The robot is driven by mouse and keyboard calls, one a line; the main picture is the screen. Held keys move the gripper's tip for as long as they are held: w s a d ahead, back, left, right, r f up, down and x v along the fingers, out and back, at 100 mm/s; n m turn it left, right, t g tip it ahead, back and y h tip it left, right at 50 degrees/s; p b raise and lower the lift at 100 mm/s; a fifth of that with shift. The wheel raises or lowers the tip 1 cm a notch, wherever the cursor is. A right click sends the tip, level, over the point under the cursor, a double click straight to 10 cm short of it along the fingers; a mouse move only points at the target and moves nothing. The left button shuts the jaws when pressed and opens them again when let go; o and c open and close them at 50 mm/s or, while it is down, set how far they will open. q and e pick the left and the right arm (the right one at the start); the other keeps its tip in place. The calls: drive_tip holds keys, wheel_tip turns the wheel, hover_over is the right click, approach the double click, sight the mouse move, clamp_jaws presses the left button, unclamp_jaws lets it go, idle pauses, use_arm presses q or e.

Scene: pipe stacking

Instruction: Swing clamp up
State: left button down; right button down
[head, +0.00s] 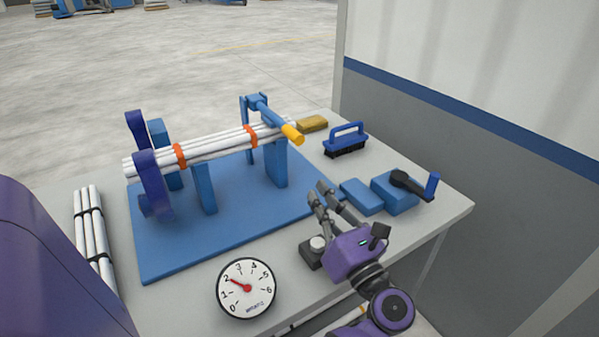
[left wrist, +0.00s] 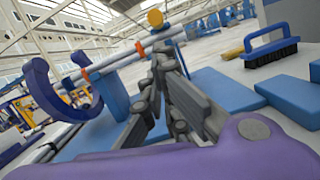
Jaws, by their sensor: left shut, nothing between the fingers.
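The swing clamp (head: 268,112) is a blue arm on a blue post at the fixture's far right end. It lies across the white pipe bundle (head: 205,150), and its yellow tip (head: 293,133) points toward me. In the left wrist view the yellow tip (left wrist: 155,18) shows just above my fingertips in the picture. My left gripper (head: 317,191) is shut and empty, in front of the fixture and apart from the clamp in the head view. Its fingers also show in the left wrist view (left wrist: 160,50). My right gripper is not in view.
A dial gauge (head: 246,288) and a box with a white button (head: 314,250) are near the front edge. Blue blocks (head: 362,196), a blue brush (head: 345,140) and a yellow block (head: 313,123) are right. Spare pipes (head: 94,232) lie left. Bare blue plate (head: 240,225) is in front.

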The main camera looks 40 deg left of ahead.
use_arm(q)
drive_tip(key=p+x, duration=0.2)
drive_tip(key=x, duration=0.8)
